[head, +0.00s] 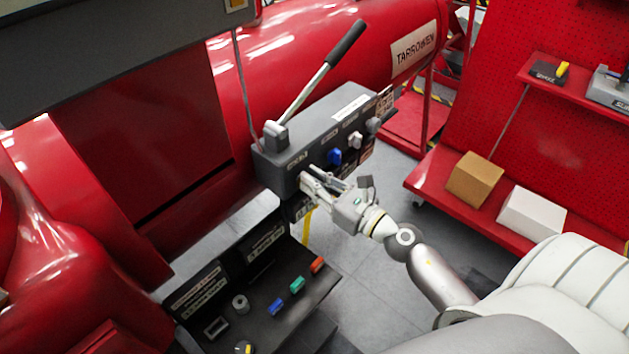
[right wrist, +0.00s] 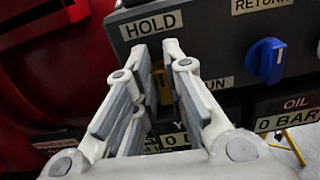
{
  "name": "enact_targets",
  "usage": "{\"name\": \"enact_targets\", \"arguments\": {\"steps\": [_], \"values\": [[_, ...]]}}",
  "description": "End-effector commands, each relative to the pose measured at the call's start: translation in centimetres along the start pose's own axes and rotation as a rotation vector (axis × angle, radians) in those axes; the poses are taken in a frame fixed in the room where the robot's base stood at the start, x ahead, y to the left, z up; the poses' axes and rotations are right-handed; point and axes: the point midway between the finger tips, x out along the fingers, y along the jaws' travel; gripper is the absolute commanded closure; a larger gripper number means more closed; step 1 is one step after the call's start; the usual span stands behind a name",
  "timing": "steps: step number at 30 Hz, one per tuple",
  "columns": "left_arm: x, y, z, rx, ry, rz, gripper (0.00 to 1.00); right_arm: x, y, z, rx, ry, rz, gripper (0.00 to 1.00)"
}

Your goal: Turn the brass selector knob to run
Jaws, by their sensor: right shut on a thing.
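The brass selector knob (right wrist: 162,86) shows as a narrow brass strip between my right fingers in the right wrist view. It sits on the front of the dark grey valve box (head: 325,122). My right gripper (head: 307,182) is shut on it at the left end of the box front; it also shows in the right wrist view (right wrist: 172,56). A HOLD label (right wrist: 150,25) is above the knob. A label reading "UN" (right wrist: 217,84), its start hidden by a finger, is to the lower right. The fingers hide much of the knob, so I cannot tell its exact setting.
A console with coloured buttons (head: 297,284) stands below. A red shelf (head: 440,189) is to the right.

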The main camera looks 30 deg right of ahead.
Motion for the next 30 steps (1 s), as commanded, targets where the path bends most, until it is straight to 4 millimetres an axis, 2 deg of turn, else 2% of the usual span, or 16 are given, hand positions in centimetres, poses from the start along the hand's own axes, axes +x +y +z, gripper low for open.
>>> {"name": "enact_targets", "arguments": {"steps": [8, 30], "values": [[-0.8, 0.0, -0.1, 0.0, 0.0, 0.0, 0.6, 0.0, -0.3, 0.1, 0.164, 0.002, 0.0, 1.0], [-3.1, 0.0, -0.3, 0.0, 0.0, 0.0, 0.6, 0.0, -1.5, -0.5, 0.863, 0.0, -0.001, 1.0]]}}
